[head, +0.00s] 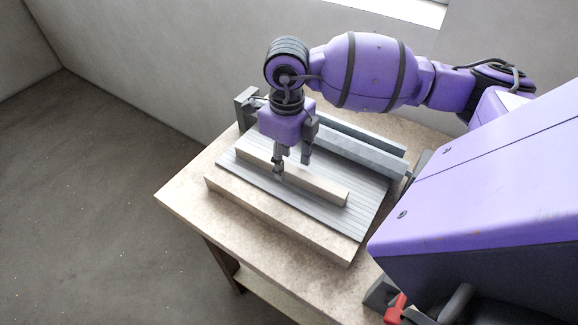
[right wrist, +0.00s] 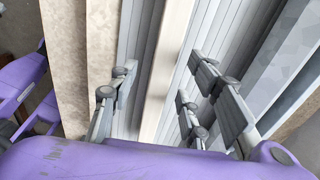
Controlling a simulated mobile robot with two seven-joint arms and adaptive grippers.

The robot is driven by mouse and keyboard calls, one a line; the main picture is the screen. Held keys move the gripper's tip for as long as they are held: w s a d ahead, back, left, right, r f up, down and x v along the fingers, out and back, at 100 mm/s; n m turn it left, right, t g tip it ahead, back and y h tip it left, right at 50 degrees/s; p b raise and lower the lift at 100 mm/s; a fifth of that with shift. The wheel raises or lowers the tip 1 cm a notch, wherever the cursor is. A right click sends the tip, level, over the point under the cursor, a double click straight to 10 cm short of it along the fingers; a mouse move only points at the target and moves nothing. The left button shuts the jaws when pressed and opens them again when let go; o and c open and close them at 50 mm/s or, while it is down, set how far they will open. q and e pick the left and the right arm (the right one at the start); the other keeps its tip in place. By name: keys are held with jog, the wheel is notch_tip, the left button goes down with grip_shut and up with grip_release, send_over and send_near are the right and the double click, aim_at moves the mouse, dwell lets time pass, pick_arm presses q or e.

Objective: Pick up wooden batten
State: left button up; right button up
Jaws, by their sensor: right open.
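The wooden batten (head: 316,187) is a long pale bar lying on grey ribbed shutter profiles (head: 359,216). It runs from upper left to lower right in the head view. My right gripper (head: 291,167) points down over the batten, left of its middle, with its fingers apart. In the right wrist view the batten (right wrist: 168,60) runs between the open fingers of the right gripper (right wrist: 160,98). I cannot tell whether the fingers touch it. My left gripper is out of view.
The profiles rest on a thick wooden board (head: 240,196) on a wooden table (head: 178,193). Grey metal rails (head: 361,145) line the back, close behind the right gripper. A red clamp part (head: 396,309) shows at the bottom. The floor to the left is clear.

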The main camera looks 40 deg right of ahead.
jog(key=shift+w+d+f, duration=0.1)
jog(key=shift+d+f, duration=0.05)
jog(key=shift+f, duration=1.3)
grip_shut()
jog(key=shift+r, duration=0.15)
